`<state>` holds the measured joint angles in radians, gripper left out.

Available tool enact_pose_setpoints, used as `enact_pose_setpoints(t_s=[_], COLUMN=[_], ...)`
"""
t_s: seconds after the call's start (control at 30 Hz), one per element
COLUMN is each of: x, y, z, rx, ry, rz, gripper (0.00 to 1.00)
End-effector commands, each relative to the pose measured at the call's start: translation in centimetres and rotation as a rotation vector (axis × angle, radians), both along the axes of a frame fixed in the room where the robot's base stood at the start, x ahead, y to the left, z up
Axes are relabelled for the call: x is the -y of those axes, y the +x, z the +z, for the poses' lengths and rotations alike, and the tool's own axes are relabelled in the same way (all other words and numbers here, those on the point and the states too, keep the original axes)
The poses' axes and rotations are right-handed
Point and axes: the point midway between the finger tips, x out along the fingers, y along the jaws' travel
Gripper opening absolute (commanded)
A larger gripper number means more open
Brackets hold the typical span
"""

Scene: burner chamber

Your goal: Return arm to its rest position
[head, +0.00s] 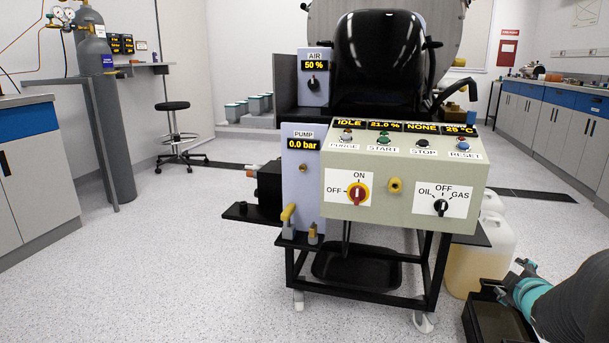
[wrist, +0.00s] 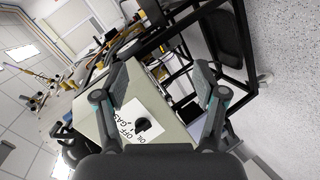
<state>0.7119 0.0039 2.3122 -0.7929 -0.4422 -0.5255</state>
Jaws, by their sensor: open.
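My gripper (wrist: 160,78) is open, its two fingers spread wide with nothing between the tips. In the wrist view the control panel (wrist: 112,118) of the burner stand lies beyond and partly behind the fingers. The black OIL/OFF/GAS knob (wrist: 143,125) shows between the finger bases, apart from them. In the head view part of my arm (head: 570,298) reaches in at the lower right, right of the stand. The fingers are not clear there.
The burner stand's control panel (head: 403,178) fills the middle, with the dark burner (head: 379,62) behind. Pale jugs (head: 478,262) stand at its right. A gas cylinder (head: 105,120) and cabinet (head: 30,180) are at left. Floor is clear at front left.

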Motion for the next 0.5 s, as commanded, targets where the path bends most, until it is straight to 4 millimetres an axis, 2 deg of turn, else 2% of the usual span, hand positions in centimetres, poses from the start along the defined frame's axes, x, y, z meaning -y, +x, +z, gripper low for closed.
enact_pose_setpoints(t_s=[0.13, 0.27, 0.37, 0.47, 0.5], x=[0.3, -1.7, -4.5, -8.3, -10.1], y=[-3.7, -7.0, -9.7, -12.4, -13.5], z=[-1.3, -1.9, -1.8, -1.4, -1.0], rx=[-0.089, -0.156, -0.207, -0.263, -0.287], ry=[0.187, 0.355, 0.487, 0.618, 0.669], rz=[-0.241, -0.432, -0.559, -0.666, -0.700], gripper=[0.71, 0.71, 0.71, 0.71, 0.71])
